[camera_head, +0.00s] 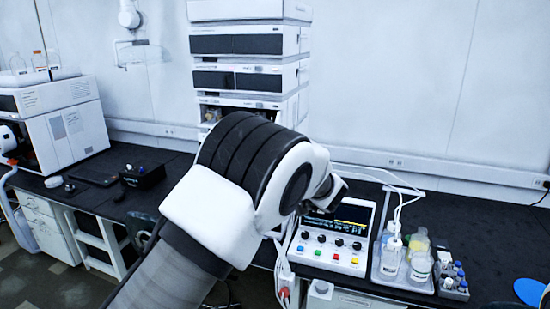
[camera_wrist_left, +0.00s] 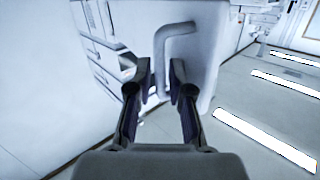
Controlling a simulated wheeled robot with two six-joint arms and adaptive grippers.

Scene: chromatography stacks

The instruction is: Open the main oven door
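In the left wrist view a pale door panel (camera_wrist_left: 208,55) carries a bent grey bar handle (camera_wrist_left: 178,30). My left gripper (camera_wrist_left: 161,82) is open, with its two dark fingers pointing at the panel. The lower leg of the handle shows between the fingertips; I cannot tell whether they touch it. The panel appears shut, though its edges are partly out of view. In the head view my left arm covers the middle and hides the lower part of the white instrument stack (camera_head: 250,45). My left gripper is not clearly visible there. My right gripper is in neither view.
A white instrument (camera_head: 75,140) stands at the left. White cables run behind the control box.

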